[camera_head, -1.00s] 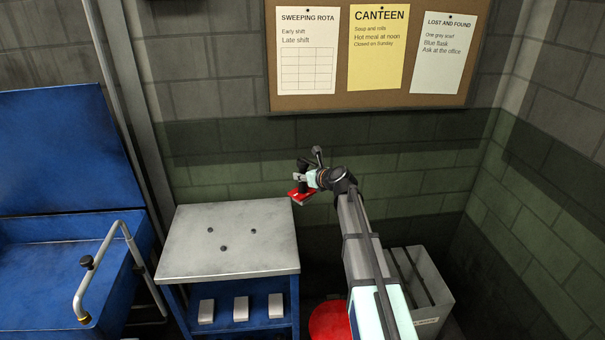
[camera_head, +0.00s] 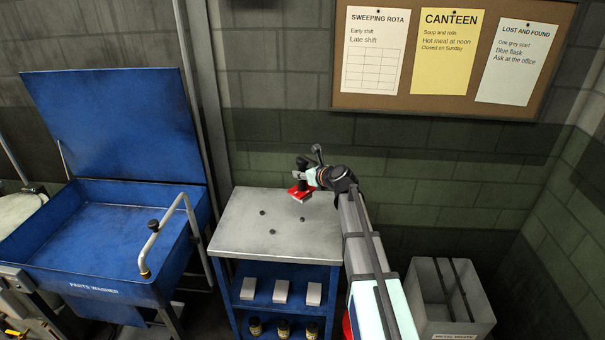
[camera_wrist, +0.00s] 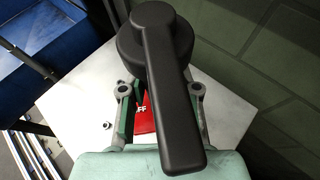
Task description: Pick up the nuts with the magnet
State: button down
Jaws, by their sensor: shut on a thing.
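Three small dark nuts lie spread on the grey top of a blue cart: a back nut (camera_head: 262,212), a front nut (camera_head: 272,232) and a right nut (camera_head: 302,218). One nut (camera_wrist: 106,125) also shows left of my gripper in the wrist view. My gripper (camera_head: 304,178) is shut on the magnet (camera_head: 299,193), a red body with a black lever (camera_wrist: 165,80). The magnet is held above the back right part of the cart top, apart from the nuts. The lever hides most of the magnet in the wrist view, where only part of a label, "FF", reads.
The cart top (camera_head: 240,235) is otherwise clear. White blocks (camera_head: 281,291) and small jars stand on its shelves. A blue parts washer (camera_head: 110,230) with a raised lid and bent spout (camera_head: 165,232) stands left. A grey waste bin (camera_head: 470,322) stands right. A notice board hangs behind.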

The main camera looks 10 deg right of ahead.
aim_at(305, 191)
jog(key=shift+f+b, duration=2.55)
jog(key=shift+f, duration=0.4)
jog(key=shift+f+b, duration=0.5)
jog(key=shift+f, duration=0.7)
jog(key=shift+r, duration=0.2)
jog(key=shift+r+p, duration=3.55)
jog(key=shift+r, duration=0.3)
